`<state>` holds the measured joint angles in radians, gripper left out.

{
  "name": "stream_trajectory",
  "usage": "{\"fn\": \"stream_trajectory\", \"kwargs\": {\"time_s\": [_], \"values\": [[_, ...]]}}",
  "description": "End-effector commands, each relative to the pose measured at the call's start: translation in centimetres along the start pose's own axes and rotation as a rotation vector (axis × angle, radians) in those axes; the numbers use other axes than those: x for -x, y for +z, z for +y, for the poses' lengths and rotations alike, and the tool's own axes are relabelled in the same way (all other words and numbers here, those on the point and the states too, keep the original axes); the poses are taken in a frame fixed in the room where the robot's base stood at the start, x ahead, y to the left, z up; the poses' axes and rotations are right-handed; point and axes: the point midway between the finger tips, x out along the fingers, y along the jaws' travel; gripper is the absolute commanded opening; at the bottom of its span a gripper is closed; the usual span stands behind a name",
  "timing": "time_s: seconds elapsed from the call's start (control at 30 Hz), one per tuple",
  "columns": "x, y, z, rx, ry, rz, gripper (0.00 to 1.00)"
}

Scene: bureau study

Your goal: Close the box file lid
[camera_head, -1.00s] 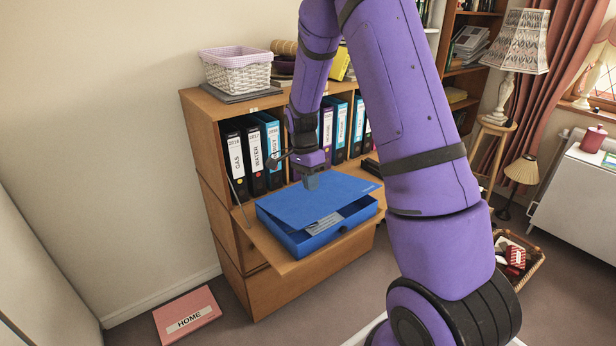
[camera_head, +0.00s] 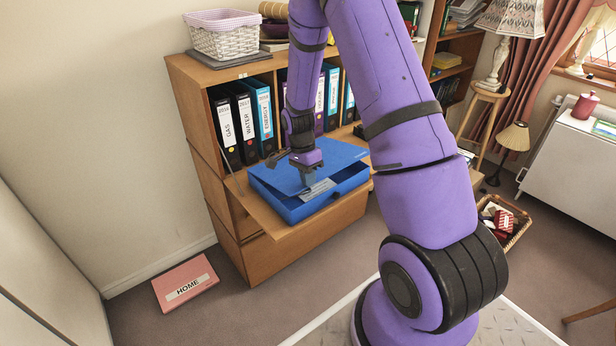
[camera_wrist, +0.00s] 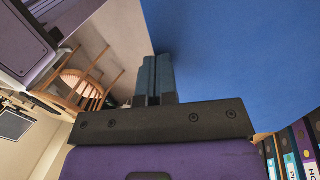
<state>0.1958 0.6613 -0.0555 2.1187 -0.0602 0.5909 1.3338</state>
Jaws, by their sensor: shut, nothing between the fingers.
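The blue box file (camera_head: 300,205) lies on the bureau's drop-down flap, and its lid (camera_head: 325,158) is tilted, partly raised above the box at the front. A grey label strip shows inside through the front gap. My gripper (camera_head: 308,182) is shut and empty, pointing down at the front part of the lid. Its fingertips look to be at or very near the lid; I cannot tell whether they touch. In the wrist view the shut fingers (camera_wrist: 155,78) lie beside the edge of the blue lid (camera_wrist: 240,60), which fills the upper right.
Ring binders (camera_head: 240,120) stand in the bureau behind the box file. A white basket (camera_head: 222,36) sits on the bureau top. The flap (camera_head: 262,222) has a narrow bare strip in front of the box. A pink HOME file (camera_head: 185,283) lies on the floor.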

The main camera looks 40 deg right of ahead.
Motion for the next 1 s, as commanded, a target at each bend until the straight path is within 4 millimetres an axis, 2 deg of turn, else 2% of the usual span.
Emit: {"fn": "stream_trajectory", "kwargs": {"time_s": [0.13,0.3,0.5,0.63,1.0], "values": [[-0.8,0.1,0.0,0.0,0.003,-0.002,0.0],[-4.0,0.1,0.1,0.0,0.005,-0.002,0.0],[-6.7,0.0,-0.2,0.0,0.003,-0.001,0.0],[-7.3,0.0,-0.2,0.001,0.002,0.0,0.0],[-7.4,0.0,0.0,0.0,0.008,-0.002,0.0]]}}
